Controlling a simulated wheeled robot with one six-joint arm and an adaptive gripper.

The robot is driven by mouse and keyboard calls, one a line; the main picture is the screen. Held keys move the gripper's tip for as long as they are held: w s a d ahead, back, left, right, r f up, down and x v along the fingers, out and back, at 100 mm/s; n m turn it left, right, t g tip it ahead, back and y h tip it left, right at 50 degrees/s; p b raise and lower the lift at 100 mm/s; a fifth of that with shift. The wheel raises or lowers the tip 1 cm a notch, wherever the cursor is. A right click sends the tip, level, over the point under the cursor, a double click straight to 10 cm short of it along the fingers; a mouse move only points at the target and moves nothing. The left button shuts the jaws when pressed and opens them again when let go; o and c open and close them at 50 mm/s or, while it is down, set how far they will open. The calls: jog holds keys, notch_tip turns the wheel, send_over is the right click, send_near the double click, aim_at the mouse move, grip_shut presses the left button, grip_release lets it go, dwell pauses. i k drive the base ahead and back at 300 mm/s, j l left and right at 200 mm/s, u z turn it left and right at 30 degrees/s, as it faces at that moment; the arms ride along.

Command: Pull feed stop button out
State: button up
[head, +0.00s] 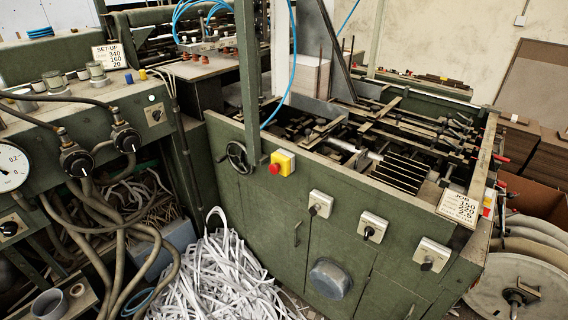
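A red mushroom button on a yellow box (283,161), which looks like the feed stop button (275,169), sits on the top left of the green machine front, right of a black handwheel (238,157). I cannot tell from here whether the button is pushed in or out. My gripper is not in view.
Rotary switches on pale plates (320,204) line the green front panel (262,215). A heap of white paper strips (225,275) lies on the floor before it. A green post (248,80) rises beside the button. Cables and a gauge (12,166) are at left.

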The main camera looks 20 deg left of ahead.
aim_at(273, 168)
jog(key=i+j, duration=0.35)
jog(key=j, duration=0.15)
jog(key=i+j, duration=0.3)
jog(key=j, duration=0.25)
jog(key=u, duration=0.05)
